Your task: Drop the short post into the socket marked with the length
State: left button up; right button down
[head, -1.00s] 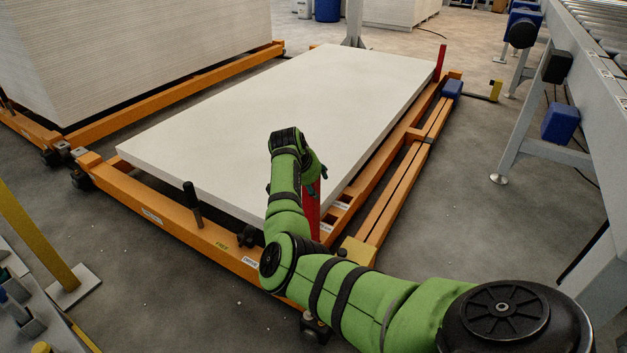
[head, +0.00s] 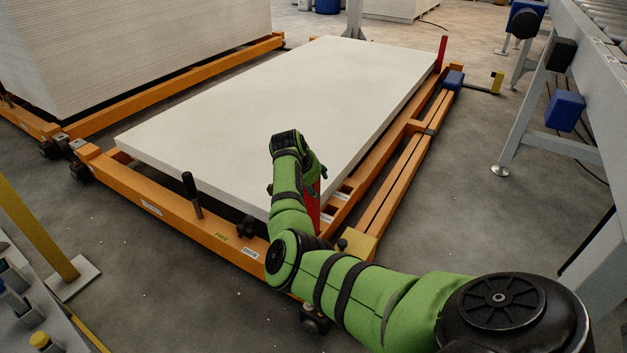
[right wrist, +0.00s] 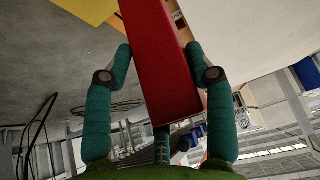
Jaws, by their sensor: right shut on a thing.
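A red square post (head: 313,208) is in my right gripper (head: 319,174), mostly behind my green arm in the head view. In the right wrist view the post (right wrist: 165,75) runs between the two teal fingers of the gripper (right wrist: 160,50), which are shut on its sides. The post is over the near right corner of the orange cart (head: 185,215). Small white labels (head: 343,196) lie on the cart's right side by the post; I cannot read them. The socket openings and the post's lower end are hidden or too small to tell. My left gripper is not in view.
A white board stack (head: 230,100) fills the cart bed. Another red post (head: 441,52) stands upright at the far right corner. A black handle (head: 191,192) stands on the front beam.

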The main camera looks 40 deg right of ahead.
jog(key=shift+f+b, duration=0.35)
jog(key=shift+f, duration=0.35)
jog(key=shift+c, duration=1.7)
grip_release()
jog(key=shift+f, duration=0.1)
jog(key=shift+a+f, duration=0.1)
jog(key=v, duration=1.2)
